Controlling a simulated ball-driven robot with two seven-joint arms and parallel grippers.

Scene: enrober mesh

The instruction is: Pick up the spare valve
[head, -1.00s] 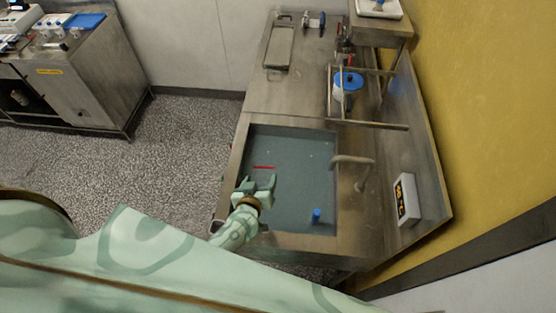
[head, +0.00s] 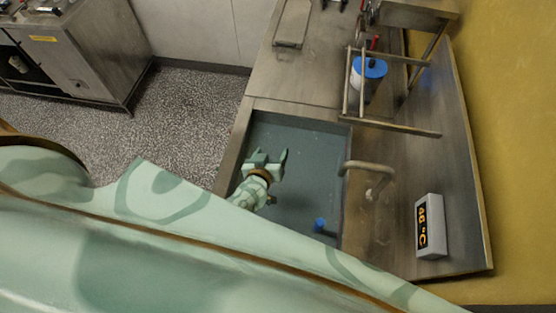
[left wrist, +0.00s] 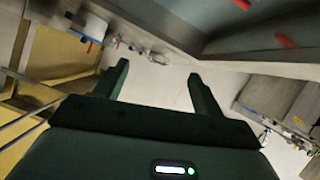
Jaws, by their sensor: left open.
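I cannot tell for sure which thing is the spare valve. Small dark fittings (head: 333,4) are cut off by the top edge of the head view, at the far end of the counter. Red-handled parts (head: 375,43) show by the metal frame. My left gripper (head: 271,156) is over the left part of the sink, open, with nothing seen between its fingers. Its open fingers also show in the left wrist view (left wrist: 158,70), with a small red piece (left wrist: 285,41) beyond them at the upper right. My right gripper is not in view.
The sink (head: 240,152) holds a blue piece (head: 319,225). A tap (head: 366,168), a metal frame (head: 390,126), a blue-lidded container (head: 370,68) and a temperature display (head: 430,226) stand on the right. A flat tray (head: 292,24) lies on the far counter; bare counter lies before it.

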